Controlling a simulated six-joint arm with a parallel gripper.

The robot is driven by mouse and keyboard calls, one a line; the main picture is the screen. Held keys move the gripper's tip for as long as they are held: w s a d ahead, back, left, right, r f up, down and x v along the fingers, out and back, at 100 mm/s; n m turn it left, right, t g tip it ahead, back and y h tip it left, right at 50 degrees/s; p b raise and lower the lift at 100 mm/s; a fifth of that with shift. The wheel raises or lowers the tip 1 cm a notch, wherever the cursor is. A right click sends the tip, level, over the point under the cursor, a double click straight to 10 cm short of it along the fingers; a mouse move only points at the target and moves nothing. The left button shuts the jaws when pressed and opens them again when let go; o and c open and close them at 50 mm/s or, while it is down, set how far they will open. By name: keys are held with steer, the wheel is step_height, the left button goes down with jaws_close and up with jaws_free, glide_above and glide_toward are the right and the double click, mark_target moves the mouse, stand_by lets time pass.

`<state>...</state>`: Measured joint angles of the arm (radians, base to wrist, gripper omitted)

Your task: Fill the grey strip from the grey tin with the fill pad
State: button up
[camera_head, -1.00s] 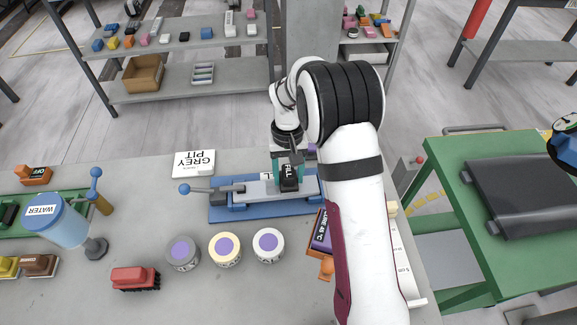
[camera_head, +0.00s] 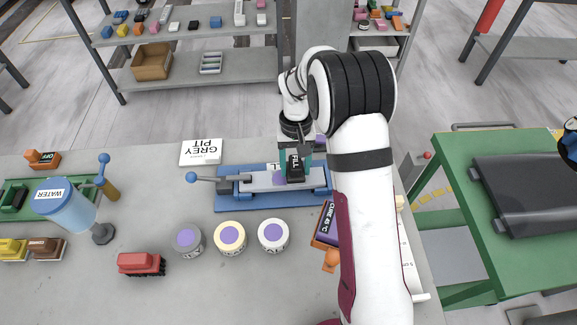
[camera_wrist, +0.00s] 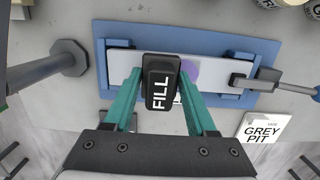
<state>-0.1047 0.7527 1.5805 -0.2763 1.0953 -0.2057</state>
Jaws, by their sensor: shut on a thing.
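My gripper (camera_wrist: 160,98) is shut on the black fill pad (camera_wrist: 160,84), marked FILL, and holds it over the light grey strip (camera_wrist: 122,62). The pad also shows in the head view (camera_head: 296,167). The strip lies in a blue clamp fixture (camera_head: 232,204). A purple patch (camera_wrist: 190,74) on the strip is partly hidden by the pad. I cannot tell whether the pad touches the strip. The grey tin (camera_head: 187,240) stands in front of the fixture, left of a cream tin (camera_head: 230,238) and a white tin (camera_head: 273,236). All three show purple round tops.
A white card reading GREY PIT (camera_head: 201,152) lies behind the fixture. A red block (camera_head: 141,263), a blue WATER container (camera_head: 66,204) and a lever post (camera_head: 105,180) stand left. A purple-topped box marked CURE (camera_head: 327,224) is right, near my arm. The front middle is clear.

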steer(key=shift+r, duration=3.8)
steer(key=shift+w, duration=0.1)
